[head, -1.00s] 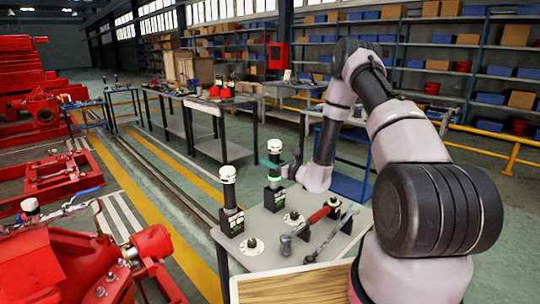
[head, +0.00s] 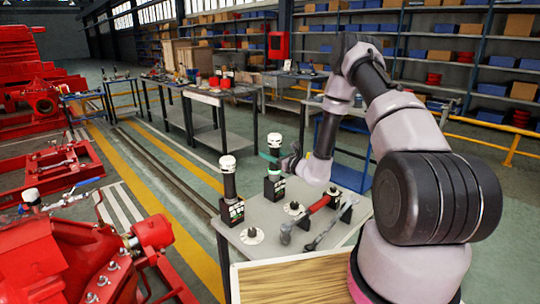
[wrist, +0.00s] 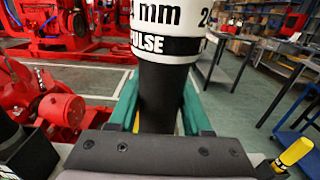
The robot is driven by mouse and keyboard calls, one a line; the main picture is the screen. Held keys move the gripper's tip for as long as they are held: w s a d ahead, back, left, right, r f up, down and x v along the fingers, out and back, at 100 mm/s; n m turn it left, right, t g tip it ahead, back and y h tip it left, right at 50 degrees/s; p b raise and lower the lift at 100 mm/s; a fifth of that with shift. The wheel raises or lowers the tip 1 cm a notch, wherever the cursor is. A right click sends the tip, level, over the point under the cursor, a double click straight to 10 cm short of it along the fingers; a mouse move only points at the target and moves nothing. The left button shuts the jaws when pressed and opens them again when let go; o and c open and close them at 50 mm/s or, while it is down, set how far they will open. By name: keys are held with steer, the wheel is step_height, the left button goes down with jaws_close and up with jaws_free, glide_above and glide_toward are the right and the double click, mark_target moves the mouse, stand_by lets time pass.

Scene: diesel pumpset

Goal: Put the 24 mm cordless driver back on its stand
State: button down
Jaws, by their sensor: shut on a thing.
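The 24 mm cordless driver (head: 275,141) has a white head and a dark body. In the wrist view its white head, marked "mm" and "PULSE" (wrist: 168,45), is close and upright. My gripper (head: 275,158) is shut around its dark body; green fingers show on both sides in the wrist view (wrist: 160,112). A black block with a label (head: 273,189), apparently its stand, is on the grey table directly below. The driver's lower end is hidden, so I cannot tell whether it is seated. A similar driver (head: 228,180) stands upright in another black block (head: 232,211) to the left.
The grey table (head: 275,250) also carries white discs (head: 252,236), a red-handled tool (head: 310,217) and a wrench (head: 330,228). A wooden board (head: 290,280) lies at the near edge. Red pump machinery (head: 60,260) stands left.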

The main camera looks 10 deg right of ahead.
steer(key=shift+f, duration=0.95)
stand_by(0.6)
steer(key=shift+c, duration=1.3)
jaws_free()
steer(key=shift+f, duration=0.1)
steer(key=shift+s, duration=0.1)
steer(key=v, duration=1)
steer(key=shift+s+d, duration=0.2)
steer(key=shift+s, duration=0.1)
steer(key=shift+d, duration=0.1)
